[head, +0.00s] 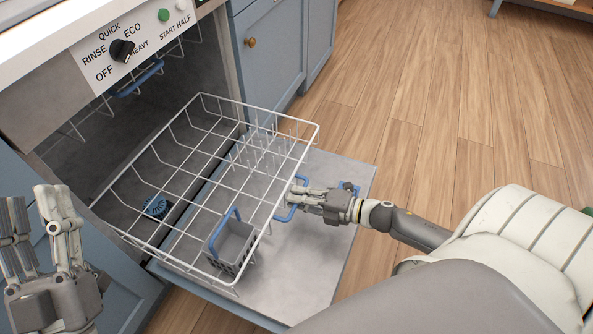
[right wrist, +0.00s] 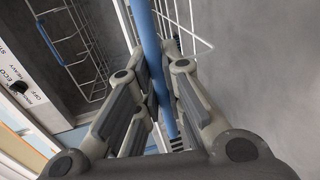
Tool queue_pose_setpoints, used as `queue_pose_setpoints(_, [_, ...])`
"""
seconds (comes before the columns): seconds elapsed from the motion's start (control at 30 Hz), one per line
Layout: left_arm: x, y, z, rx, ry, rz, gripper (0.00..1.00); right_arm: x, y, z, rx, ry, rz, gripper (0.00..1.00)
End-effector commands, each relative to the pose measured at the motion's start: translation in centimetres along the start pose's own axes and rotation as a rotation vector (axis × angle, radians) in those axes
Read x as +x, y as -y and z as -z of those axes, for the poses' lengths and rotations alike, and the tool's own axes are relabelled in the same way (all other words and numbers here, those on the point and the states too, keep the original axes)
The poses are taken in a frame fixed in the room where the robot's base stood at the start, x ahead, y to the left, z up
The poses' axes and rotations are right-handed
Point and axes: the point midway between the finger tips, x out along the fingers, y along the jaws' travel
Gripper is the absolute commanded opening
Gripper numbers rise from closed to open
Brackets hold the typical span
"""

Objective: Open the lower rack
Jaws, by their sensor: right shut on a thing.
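The lower rack (head: 206,172) is a white wire basket. It is drawn partly out of the dishwasher, over the lowered door (head: 318,262). Its blue handle (head: 282,218) is at the front side. My right gripper (head: 294,194) is shut on this handle; in the right wrist view the blue bar (right wrist: 148,45) runs between the fingers. My left gripper (head: 32,215) is at the lower left of the head view, empty, with its fingers apart, away from the rack.
A grey cutlery basket (head: 232,246) sits in the rack. The upper rack's blue handle (head: 138,80) is inside, below the control panel (head: 130,45). Blue cabinets (head: 270,45) stand beyond the dishwasher. The wooden floor (head: 450,100) at the right is clear.

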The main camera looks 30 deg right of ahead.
Motion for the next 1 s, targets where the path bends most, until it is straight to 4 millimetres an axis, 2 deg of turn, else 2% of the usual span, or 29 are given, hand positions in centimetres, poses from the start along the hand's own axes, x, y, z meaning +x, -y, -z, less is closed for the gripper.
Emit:
queue_pose_setpoints(0.17, [0.0, 0.0, 0.0, 0.000, 0.000, 0.000, 0.40, 0.0, 0.0, 0.0, 0.000, 0.001, 0.000, 0.00])
queue_pose_setpoints(0.2, [0.0, 0.0, 0.0, 0.000, 0.000, 0.000, 0.40, 0.0, 0.0, 0.0, 0.000, 0.001, 0.001, 0.13])
queue_pose_setpoints(0.37, [0.0, 0.0, 0.0, 0.000, 0.000, 0.000, 0.40, 0.0, 0.0, 0.0, 0.000, 0.001, 0.000, 0.32])
queue_pose_setpoints(0.8, [0.0, 0.0, 0.1, -0.001, -0.003, -0.001, 0.40, -0.1, 0.0, 0.0, 0.000, 0.000, 0.001, 0.32])
queue_pose_setpoints(1.0, [0.0, 0.0, 0.1, 0.000, -0.002, -0.001, 0.40, -2.0, 0.1, 0.0, 0.001, 0.001, 0.003, 0.32])
